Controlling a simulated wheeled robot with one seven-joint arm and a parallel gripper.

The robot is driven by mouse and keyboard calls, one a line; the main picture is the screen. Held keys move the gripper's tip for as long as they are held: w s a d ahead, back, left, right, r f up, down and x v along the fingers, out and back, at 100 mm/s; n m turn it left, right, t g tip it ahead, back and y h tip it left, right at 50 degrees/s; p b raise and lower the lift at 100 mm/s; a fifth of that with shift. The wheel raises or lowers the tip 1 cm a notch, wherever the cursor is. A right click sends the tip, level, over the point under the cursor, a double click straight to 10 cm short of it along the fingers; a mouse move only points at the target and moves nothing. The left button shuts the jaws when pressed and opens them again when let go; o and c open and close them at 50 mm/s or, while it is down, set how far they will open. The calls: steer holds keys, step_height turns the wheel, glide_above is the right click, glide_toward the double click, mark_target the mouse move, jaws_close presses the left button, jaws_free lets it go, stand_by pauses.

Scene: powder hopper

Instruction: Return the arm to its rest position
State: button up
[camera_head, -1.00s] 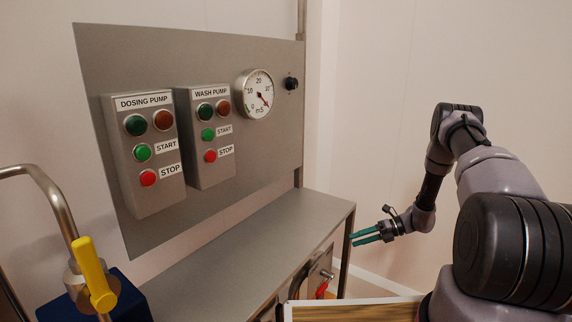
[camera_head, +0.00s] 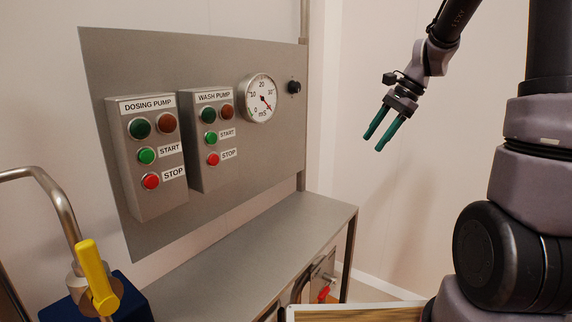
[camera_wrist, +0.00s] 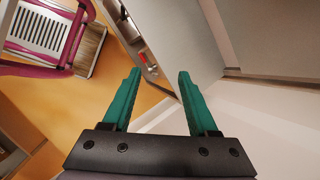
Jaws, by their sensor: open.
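My gripper (camera_head: 381,134) hangs in free air at the upper right of the head view, to the right of the control panel. Its two green fingers point down and to the left, apart and empty. In the wrist view my gripper (camera_wrist: 157,88) also shows its fingers spread, with nothing between them. My arm rises on the right side of the head view, and its top runs out of the picture.
The steel panel (camera_head: 235,165) carries the dosing pump box (camera_head: 150,190), the wash pump box (camera_head: 208,170) and a round gauge (camera_head: 258,98). A steel bench (camera_head: 250,250) stands below. A yellow-handled valve (camera_head: 97,275) is front left. A pink-framed item (camera_wrist: 75,40) stands on the orange floor.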

steer(key=s+r+n+t+h, duration=0.1)
steer(key=s+r+n+t, duration=0.2)
steer(key=s, duration=0.6)
steer(key=s+r+n+t+h, duration=0.2)
steer(key=s+r+n+t, duration=0.1)
steer(key=s+r+n, duration=0.4)
steer(key=shift+s+d+r, duration=0.25)
steer(key=shift+s+d, duration=0.2)
steer(key=shift+s, duration=0.8)
